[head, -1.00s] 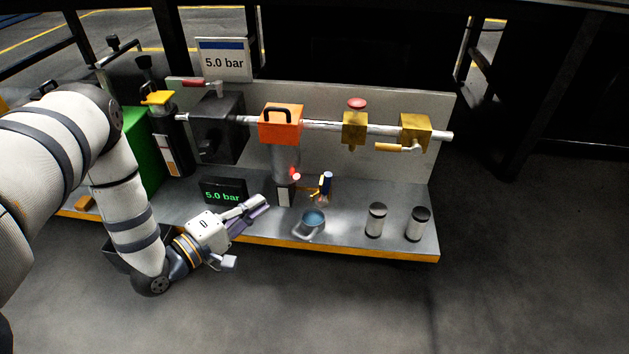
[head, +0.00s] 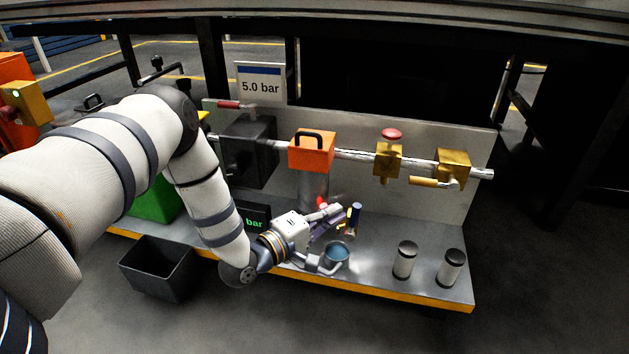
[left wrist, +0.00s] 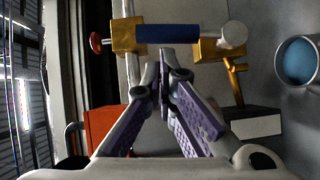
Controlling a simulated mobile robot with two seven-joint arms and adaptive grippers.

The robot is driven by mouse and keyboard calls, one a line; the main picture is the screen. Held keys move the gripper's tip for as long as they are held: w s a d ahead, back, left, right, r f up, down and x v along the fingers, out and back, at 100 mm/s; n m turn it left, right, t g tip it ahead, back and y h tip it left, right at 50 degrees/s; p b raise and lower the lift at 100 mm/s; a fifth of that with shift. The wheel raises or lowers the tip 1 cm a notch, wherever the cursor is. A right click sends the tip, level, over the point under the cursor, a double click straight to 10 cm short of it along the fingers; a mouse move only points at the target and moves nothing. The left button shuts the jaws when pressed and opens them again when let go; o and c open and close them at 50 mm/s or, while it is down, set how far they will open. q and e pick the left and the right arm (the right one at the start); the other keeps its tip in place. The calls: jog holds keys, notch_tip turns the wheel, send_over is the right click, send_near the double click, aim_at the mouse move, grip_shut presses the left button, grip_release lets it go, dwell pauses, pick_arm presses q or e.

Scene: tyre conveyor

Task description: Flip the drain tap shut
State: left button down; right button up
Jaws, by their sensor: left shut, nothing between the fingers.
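The drain tap has a blue handle (head: 355,216) that stands roughly upright below the orange filter unit (head: 312,152). In the left wrist view its blue sleeve (left wrist: 166,33) lies across the top, with brass parts (left wrist: 208,49) and a pale round end beside it. My left gripper (head: 338,212) is just left of the handle in the head view. In the left wrist view its fingertips (left wrist: 165,56) are together and empty, just below the blue sleeve; I cannot tell whether they touch it. The gripper and wrist partly hide the tap's surroundings. My right gripper is not in view.
A cup with blue liquid (head: 336,255) stands on the shelf close under my left gripper. Two canisters (head: 404,260) (head: 451,268) stand to the right. A brass valve with a yellow handle (head: 449,168) is above them. A black bin (head: 158,268) is at lower left.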

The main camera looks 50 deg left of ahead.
pick_arm(q)
jog(key=shift+w+d, duration=0.1)
jog(key=shift+d, duration=0.1)
jog(key=shift+r, duration=0.1)
jog(key=shift+w+d+r+m+p, duration=0.1)
jog(key=shift+d+m+p, duration=0.15)
jog(key=shift+p, duration=0.3)
jog(key=shift+w+d+r+m+g+p, duration=0.1)
jog(key=shift+w+d+m+g+p, duration=0.1)
jog(key=shift+m+g+p, duration=0.25)
